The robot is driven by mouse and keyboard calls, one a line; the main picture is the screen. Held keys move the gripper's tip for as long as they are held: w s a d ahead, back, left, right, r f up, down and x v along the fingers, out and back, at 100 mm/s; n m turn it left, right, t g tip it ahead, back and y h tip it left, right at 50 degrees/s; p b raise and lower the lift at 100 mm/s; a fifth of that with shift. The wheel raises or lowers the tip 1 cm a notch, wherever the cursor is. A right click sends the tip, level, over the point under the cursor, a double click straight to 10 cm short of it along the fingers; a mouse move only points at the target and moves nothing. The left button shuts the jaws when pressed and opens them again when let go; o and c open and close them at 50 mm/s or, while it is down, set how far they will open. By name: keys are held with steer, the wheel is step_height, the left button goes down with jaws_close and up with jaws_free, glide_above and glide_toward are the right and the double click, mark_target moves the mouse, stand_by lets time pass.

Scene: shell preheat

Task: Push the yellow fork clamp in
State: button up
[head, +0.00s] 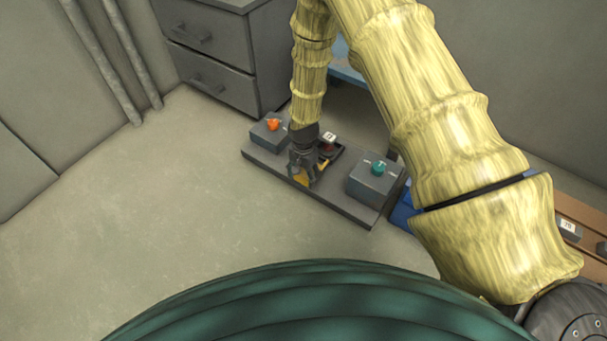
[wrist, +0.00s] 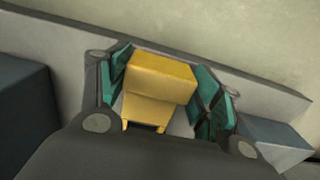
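The yellow fork clamp (wrist: 160,80) is a blocky yellow piece with two short prongs. In the wrist view it sits between the teal pads of my gripper (wrist: 163,72), which meet its left and right sides. In the head view, my gripper (head: 302,168) points down at the front of the grey base plate, and part of the yellow clamp (head: 301,180) shows beneath it. My fingers hide much of the clamp there. How far the clamp is in cannot be seen.
The grey base plate (head: 348,211) also carries a box with an orange knob (head: 272,125) at left and a box with a teal knob (head: 378,168) at right. A dark unit with a red part and a white label (head: 329,136) is just behind my gripper. Floor in front is clear.

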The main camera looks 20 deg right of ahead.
steer(key=c, duration=0.8)
steer(key=shift+w+d+r+p, duration=0.15)
steer(key=shift+w+d+p, duration=0.2)
steer(key=shift+d, duration=0.1)
steer(key=shift+w+d+p, duration=0.65)
steer(key=shift+w+d, duration=0.6)
steer(key=shift+d, duration=0.3)
steer(key=o, duration=1.5)
steer(key=shift+c, duration=0.2)
step_height(320, 180, up, 12)
